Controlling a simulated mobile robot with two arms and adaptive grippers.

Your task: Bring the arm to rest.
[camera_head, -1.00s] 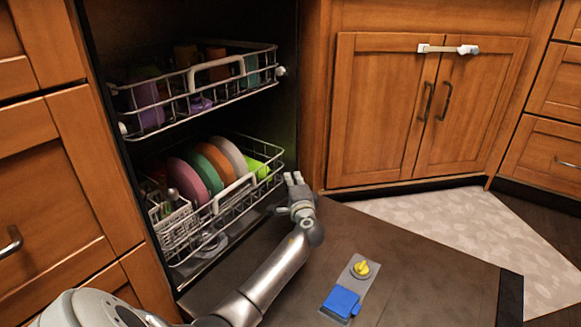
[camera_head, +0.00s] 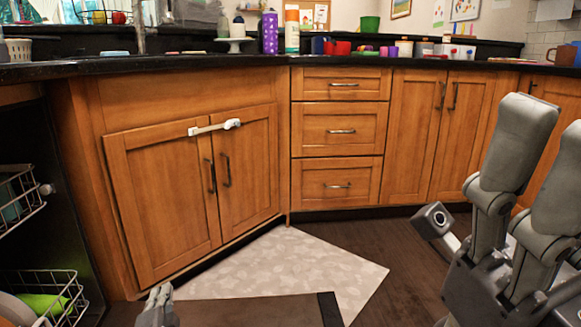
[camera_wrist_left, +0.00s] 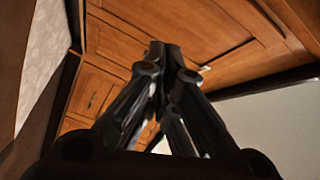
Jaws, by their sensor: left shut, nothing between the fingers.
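My left gripper (camera_head: 158,292) shows at the bottom left of the head view, in front of the dishwasher opening and low before the sink cabinet. Its fingers are together with nothing between them. In the left wrist view the same gripper (camera_wrist_left: 165,50) has its dark fingertips meeting, with cabinet wood beyond. My right gripper (camera_head: 549,135) is large and close at the right edge of the head view, its grey fingers pointing up.
Dishwasher racks (camera_head: 38,290) show at the left, above the open dishwasher door (camera_head: 255,311). A pale mat (camera_head: 300,262) lies on clear dark floor (camera_head: 395,250).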

